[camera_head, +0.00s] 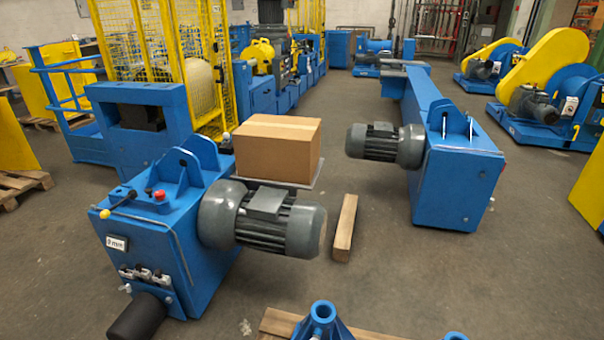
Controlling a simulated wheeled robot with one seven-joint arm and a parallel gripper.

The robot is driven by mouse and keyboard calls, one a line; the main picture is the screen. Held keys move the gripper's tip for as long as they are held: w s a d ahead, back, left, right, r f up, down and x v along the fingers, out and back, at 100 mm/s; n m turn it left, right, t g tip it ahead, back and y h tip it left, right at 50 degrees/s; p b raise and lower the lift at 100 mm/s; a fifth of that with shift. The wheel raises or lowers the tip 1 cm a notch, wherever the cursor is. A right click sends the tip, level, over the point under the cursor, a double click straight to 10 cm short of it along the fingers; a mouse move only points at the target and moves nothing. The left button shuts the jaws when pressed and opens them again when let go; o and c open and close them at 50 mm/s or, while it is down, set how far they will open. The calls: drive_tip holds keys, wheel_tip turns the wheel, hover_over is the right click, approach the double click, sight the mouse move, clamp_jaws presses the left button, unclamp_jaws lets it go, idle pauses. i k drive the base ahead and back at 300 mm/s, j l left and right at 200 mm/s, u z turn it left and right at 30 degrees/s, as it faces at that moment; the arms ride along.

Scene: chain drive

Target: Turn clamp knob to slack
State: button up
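A blue machine unit (205,265) with a grey motor (265,220) stands at the front left. On its top are a red knob (159,195) and a lever with a yellow ball end (105,213). A white plate marked in mm (117,243) is on its front face. Below the plate is a row of small metal fittings (145,275). A black cylinder (137,316) projects near the bottom. I cannot tell which of these parts is the clamp knob, or whether it is tight or slack. My gripper is not in view.
A cardboard box (278,148) stands behind the motor, with a wooden beam (345,228) beside it. A second blue unit (455,185) with a motor stands at the right. Blue fittings (322,318) lie low in front.

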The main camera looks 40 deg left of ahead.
sight(160, 194)
drive_tip(key=u, duration=1.65)
drive_tip(key=j, duration=1.65)
drive_tip(key=i+j, duration=0.25)
drive_tip(key=j, duration=0.15)
drive_tip(key=i+j, duration=0.25)
drive_tip(key=j, duration=0.15)
drive_tip(key=i+j, duration=0.25)
drive_tip(key=j, duration=0.15)
drive_tip(key=i+j, duration=0.25)
drive_tip(key=j, duration=0.15)
drive_tip(key=i+l, duration=0.15)
drive_tip(key=i, duration=0.3)
drive_tip(key=i+l, duration=0.1)
drive_tip(key=i, duration=0.4)
drive_tip(key=i+l, duration=0.15)
drive_tip(key=i, duration=0.3)
drive_tip(key=i+l, duration=0.25)
drive_tip(key=i+u, duration=0.05)
drive_tip(key=i, duration=0.05)
